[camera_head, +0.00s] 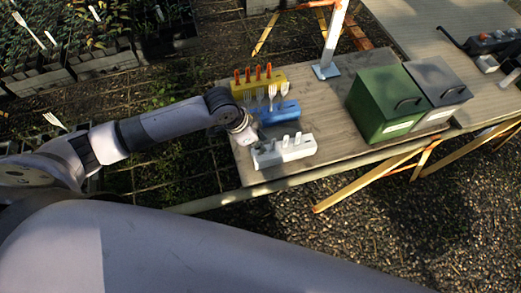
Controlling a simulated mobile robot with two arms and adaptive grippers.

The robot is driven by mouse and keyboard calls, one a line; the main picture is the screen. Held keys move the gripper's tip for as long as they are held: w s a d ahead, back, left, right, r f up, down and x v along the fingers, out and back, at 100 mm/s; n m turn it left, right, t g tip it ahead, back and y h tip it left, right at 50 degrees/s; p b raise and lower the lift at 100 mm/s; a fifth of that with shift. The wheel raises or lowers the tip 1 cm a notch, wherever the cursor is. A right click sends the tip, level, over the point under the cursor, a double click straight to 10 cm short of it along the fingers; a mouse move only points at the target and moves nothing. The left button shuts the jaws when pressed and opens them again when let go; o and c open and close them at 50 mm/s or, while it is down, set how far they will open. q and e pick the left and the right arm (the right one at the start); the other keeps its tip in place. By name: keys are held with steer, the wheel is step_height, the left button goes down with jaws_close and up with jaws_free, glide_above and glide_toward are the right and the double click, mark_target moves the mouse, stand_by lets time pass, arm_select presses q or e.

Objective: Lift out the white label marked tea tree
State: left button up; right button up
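A yellow block (268,85) with several orange upright pieces stands at the back of the wooden table's left end (328,125). In front of it is a blue block (288,112) with white fork-like pieces (272,92) standing at it. A white block (284,151) with short pale upright pieces (298,138) is nearest me. No writing is legible, so I cannot tell which piece is the tea tree label. My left gripper (247,134) is just left of the blue and white blocks, close over the table edge. Its fingers are too small and blurred to read. My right gripper is not in view.
A green bin (383,103) and a grey bin (436,83) stand right of the blocks. A pale post (332,45) rises behind. Plant trays (105,58) with white markers fill the upper left. Bare tabletop lies between the blocks and green bin.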

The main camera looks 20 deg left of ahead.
arm_select(q)
jaws_close()
